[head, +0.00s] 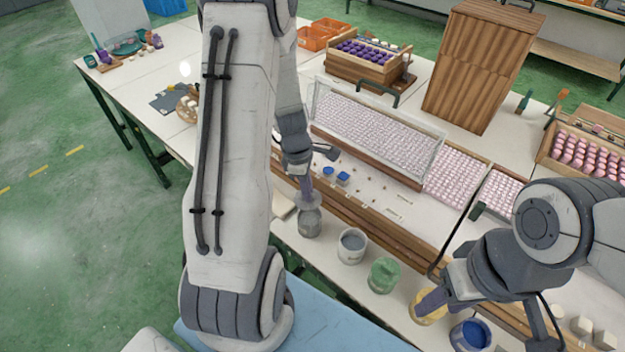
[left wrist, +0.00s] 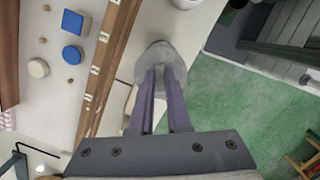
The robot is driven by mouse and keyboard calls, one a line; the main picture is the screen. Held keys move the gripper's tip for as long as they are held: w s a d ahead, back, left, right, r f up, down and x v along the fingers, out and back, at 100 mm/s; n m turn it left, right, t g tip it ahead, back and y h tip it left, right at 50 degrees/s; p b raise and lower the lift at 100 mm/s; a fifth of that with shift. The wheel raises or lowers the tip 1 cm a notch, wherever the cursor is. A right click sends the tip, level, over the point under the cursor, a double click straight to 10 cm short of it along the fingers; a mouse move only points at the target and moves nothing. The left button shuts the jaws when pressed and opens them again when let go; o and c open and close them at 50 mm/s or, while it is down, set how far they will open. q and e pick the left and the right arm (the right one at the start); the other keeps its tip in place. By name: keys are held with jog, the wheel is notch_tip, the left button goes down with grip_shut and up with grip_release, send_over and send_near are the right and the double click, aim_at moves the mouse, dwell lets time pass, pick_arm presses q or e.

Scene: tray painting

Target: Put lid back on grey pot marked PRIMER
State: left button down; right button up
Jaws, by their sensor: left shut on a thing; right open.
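A grey pot (head: 310,223) stands on the bench's front strip, at the left end of a row of pots; no PRIMER marking is readable. My left gripper (head: 304,190) is directly above it, pointing down, shut on a pale grey lid (head: 308,201). The lid is at the pot's mouth; I cannot tell if it touches the rim. In the left wrist view the purple fingers (left wrist: 166,72) are closed on the round grey lid (left wrist: 152,57), which hides the pot beneath. My right gripper (head: 486,325) is open, its fingers spread above the yellow and blue pots.
A white pot with grey paint (head: 351,246), a green pot (head: 384,275), a yellow pot (head: 428,310) and a blue pot (head: 471,336) continue the row rightward. Behind them are a wooden rail, blue stamp-like pieces (head: 343,178) and a clear-covered tray (head: 405,170) of small pieces.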

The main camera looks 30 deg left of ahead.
aim_at(309, 205)
pick_arm(q)
notch_tip(309, 205, down, 2)
jog(key=shift+w+d+b, duration=0.1)
jog(key=shift+b, duration=0.8)
notch_tip(309, 205, down, 2)
jog(key=b, duration=0.2)
jog(key=shift+f+b, duration=0.15)
jog(key=shift+b, duration=0.15)
jog(key=shift+f+b, duration=0.65)
jog(key=shift+f, duration=0.35)
jog(key=shift+r+p, duration=0.1)
jog(key=shift+p, duration=0.35)
jog(key=shift+f, duration=0.2)
dwell(0.5)
dwell(0.4)
jog(key=c, duration=0.8)
grip_release()
